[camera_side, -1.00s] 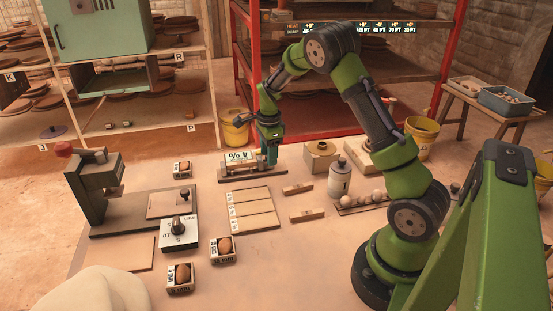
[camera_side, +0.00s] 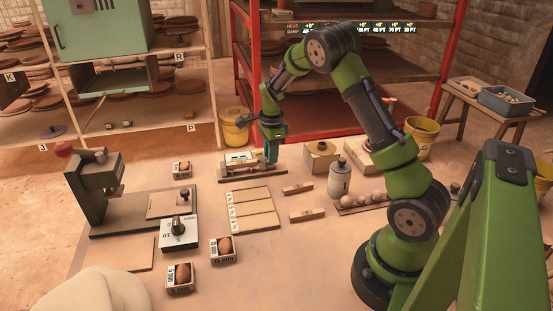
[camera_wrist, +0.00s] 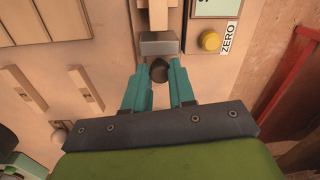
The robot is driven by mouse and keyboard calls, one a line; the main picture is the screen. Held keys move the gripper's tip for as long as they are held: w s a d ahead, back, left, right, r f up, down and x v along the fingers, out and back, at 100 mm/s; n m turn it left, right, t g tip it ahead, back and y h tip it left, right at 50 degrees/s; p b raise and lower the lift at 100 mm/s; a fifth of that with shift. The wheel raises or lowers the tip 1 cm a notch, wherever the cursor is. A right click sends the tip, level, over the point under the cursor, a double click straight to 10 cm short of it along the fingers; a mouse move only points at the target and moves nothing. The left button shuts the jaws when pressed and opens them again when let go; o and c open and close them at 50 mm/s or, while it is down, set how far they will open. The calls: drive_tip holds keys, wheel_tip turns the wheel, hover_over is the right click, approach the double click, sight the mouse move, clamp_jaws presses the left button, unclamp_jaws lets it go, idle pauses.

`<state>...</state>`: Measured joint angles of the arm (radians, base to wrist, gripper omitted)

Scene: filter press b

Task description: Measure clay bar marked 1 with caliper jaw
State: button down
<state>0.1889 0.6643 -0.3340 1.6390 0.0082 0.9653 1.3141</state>
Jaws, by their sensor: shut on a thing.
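The caliper (camera_side: 253,178) is a long dark base at the back of the table with a pale bar (camera_side: 240,167) lying on it. In the wrist view, the end of that pale bar (camera_wrist: 158,14) meets the grey block of the sliding jaw (camera_wrist: 158,44); I cannot read a mark on it. My gripper (camera_side: 271,160) is at the caliper's right end. In the wrist view its teal fingers (camera_wrist: 158,80) stand either side of the jaw's dark round knob (camera_wrist: 158,70), shut on it. The fingers partly hide the knob.
Two loose clay bars (camera_side: 297,188) (camera_side: 306,215) lie in front of the caliper, right of a slotted board (camera_side: 254,209). A yellow button (camera_wrist: 210,41) marked ZERO is beside the jaw.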

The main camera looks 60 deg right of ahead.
drive_tip(key=shift+s+d, duration=0.5)
drive_tip(key=shift+s, duration=0.05)
drive_tip(key=c, duration=0.9)
unclamp_jaws()
drive_tip(key=shift+c, duration=0.2)
drive_tip(key=shift+r, duration=0.15)
wheel_tip(320, 180, up, 17)
drive_tip(key=shift+s+a+f, duration=0.2)
drive_tip(key=shift+s+a, duration=0.1)
drive_tip(key=shift+s, duration=0.05)
